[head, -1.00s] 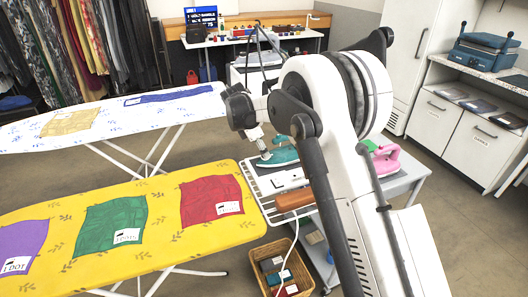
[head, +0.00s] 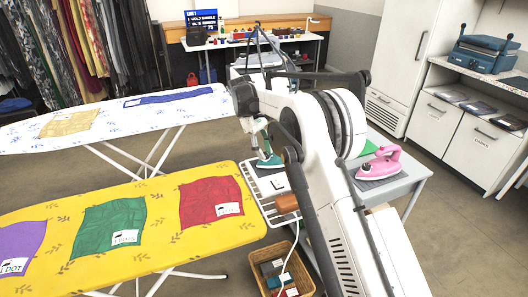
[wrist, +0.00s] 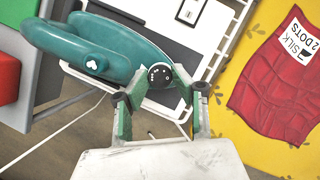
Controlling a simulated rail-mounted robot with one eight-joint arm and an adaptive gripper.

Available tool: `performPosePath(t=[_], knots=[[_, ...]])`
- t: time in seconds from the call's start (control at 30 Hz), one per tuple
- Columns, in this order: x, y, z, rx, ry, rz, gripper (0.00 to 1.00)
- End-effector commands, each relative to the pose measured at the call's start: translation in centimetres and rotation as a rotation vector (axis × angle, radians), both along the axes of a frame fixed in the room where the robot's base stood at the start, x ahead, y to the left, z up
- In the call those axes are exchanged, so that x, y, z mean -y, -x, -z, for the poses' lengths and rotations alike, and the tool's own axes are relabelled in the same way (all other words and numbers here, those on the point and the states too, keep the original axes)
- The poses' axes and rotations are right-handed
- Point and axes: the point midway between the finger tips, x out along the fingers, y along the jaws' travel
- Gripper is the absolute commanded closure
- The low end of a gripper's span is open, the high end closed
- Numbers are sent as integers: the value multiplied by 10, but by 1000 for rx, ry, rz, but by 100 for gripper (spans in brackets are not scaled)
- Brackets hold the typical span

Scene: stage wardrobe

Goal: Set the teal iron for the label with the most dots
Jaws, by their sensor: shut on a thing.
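The teal iron (wrist: 100,45) fills the upper left of the wrist view, by the wire rest at the yellow board's end. In the head view the iron (head: 268,161) is partly hidden by my arm. My gripper (wrist: 162,94) is shut around its dark round dial (wrist: 160,75), which has pale dots; I cannot tell its setting. The red cloth (wrist: 275,90) on the yellow board carries a label (wrist: 300,42) reading "SILK 2 DOTS". Green (head: 110,228) and purple (head: 20,245) cloths also carry labels; the purple one seems to read "1 DOT", the green one is unclear.
A pink iron (head: 380,162) stands on the grey trolley, right of my arm. A basket (head: 283,268) with small boxes is below the yellow board's end (head: 245,232). A white board (head: 30,135) with tan and blue cloths lies behind. The floor between boards is clear.

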Motion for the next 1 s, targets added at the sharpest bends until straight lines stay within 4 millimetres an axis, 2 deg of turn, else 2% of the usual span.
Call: performPosePath(t=[0.4,0.97,1.0], knots=[[1,-1,0,0,0,197,100],[1,-1,0,0,-2,227,100],[1,-1,0,0,-1,226,73]])
